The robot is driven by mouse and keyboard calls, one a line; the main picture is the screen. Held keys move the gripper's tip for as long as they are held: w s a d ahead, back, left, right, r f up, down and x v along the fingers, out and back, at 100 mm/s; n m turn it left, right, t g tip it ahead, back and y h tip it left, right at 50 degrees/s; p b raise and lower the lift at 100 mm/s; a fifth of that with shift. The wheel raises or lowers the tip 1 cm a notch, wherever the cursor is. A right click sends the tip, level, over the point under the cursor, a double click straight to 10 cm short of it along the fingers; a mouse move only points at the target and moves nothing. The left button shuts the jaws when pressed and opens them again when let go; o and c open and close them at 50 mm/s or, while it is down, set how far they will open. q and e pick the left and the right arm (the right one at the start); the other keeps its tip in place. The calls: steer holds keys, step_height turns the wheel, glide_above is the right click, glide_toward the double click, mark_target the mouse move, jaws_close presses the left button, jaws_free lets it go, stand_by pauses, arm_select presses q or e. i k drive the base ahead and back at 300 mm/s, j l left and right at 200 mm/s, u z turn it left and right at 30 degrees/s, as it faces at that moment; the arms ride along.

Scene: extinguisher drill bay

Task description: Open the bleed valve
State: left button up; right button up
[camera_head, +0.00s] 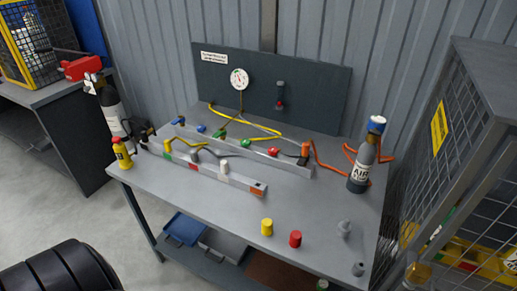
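No part in view is clearly labelled as the bleed valve. A dark fitting with a red lower part (281,98) is on the dark back panel (325,90), right of a round white gauge (239,79). Yellow and orange hoses run from the rail. A dark air cylinder (359,172) with a blue top stands upright at the bench's right. Neither of my grippers shows.
A front rail (244,183) has coloured blocks. A yellow cap (267,227), red cap (295,239) and grey parts (344,228) stand at the bench front. A small yellow bottle (122,153) and extinguisher (113,112) are left. A mesh cage (490,75) borders the right.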

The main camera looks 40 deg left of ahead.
mark_target(273, 151)
steer(key=u, duration=1.1)
